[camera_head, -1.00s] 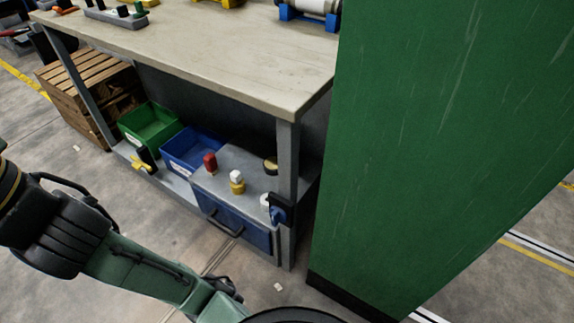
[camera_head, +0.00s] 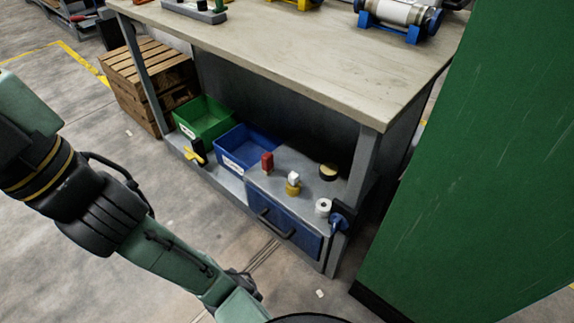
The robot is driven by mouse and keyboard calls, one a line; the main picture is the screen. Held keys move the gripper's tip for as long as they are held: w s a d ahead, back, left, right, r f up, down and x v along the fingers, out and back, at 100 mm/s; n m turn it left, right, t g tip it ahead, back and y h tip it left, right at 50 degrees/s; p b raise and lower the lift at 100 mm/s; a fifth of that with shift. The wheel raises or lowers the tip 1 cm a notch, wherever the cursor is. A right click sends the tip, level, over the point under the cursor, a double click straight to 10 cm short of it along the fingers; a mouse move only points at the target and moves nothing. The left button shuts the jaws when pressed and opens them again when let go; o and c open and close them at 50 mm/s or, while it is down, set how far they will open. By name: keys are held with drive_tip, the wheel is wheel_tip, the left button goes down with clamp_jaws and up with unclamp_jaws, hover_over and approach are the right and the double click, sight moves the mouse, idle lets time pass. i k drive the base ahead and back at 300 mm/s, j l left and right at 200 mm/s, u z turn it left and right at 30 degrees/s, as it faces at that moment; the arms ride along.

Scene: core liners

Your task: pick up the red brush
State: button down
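I cannot make out a clear red brush. A small red upright object (camera_head: 267,162) stands on top of the grey-topped blue drawer unit (camera_head: 290,230) under the workbench; its shape is too small to tell whether it is a brush. Another small red item (camera_head: 77,18) lies at the far upper left, too small to identify. My arm (camera_head: 165,255) crosses the lower left, well apart from both. My gripper is not visible.
The workbench (camera_head: 300,50) overhangs the drawer unit, with a leg (camera_head: 352,190) at its right. A blue bin (camera_head: 233,165), a green bin (camera_head: 190,130) and wooden crates (camera_head: 135,65) stand left. A tall green panel (camera_head: 460,190) blocks the right.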

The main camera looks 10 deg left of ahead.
sight(267, 160)
drive_tip(key=j+z, duration=0.15)
drive_tip(key=j, duration=0.4)
drive_tip(key=j+z, duration=0.15)
drive_tip(key=j, duration=0.4)
drive_tip(key=j+z, duration=0.15)
drive_tip(key=j, duration=0.4)
drive_tip(key=k+j+z, duration=0.15)
drive_tip(key=j, duration=0.4)
drive_tip(key=j+z, duration=0.15)
drive_tip(key=j, duration=0.4)
drive_tip(key=k+j+z, duration=0.15)
drive_tip(key=j, duration=0.35)
drive_tip(key=i+j, duration=0.1)
drive_tip(key=i, duration=0.3)
drive_tip(key=i+j, duration=0.15)
drive_tip(key=i, duration=0.3)
drive_tip(key=i+j+z, duration=0.1)
drive_tip(key=i, duration=0.3)
